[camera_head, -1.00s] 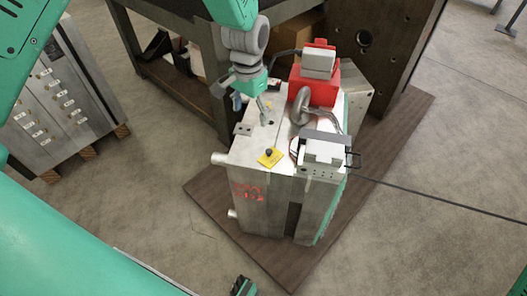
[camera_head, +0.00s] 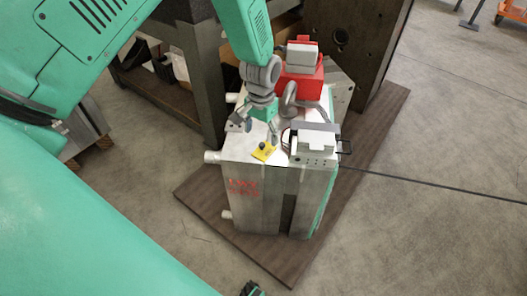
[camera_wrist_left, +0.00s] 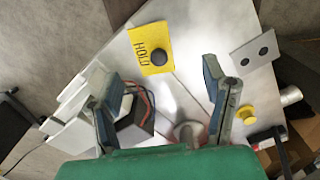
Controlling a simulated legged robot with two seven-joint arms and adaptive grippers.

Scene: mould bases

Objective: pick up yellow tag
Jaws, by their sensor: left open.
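The yellow tag (camera_head: 264,151) lies on the top face of the metal mould base (camera_head: 262,190), near its front edge, with a dark round knob on it. In the left wrist view the tag (camera_wrist_left: 151,48) reads "HOLD" and lies beyond the fingertips, near the top middle. My left gripper (camera_head: 260,132) is just above and behind the tag in the head view. In the left wrist view its two fingers (camera_wrist_left: 160,85) are apart with nothing held between them. My right gripper does not clearly show.
A lifting ring (camera_head: 289,98) is close beside my left gripper. The base stands on a brown board (camera_head: 200,195). A dark table (camera_head: 205,75) is behind left.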

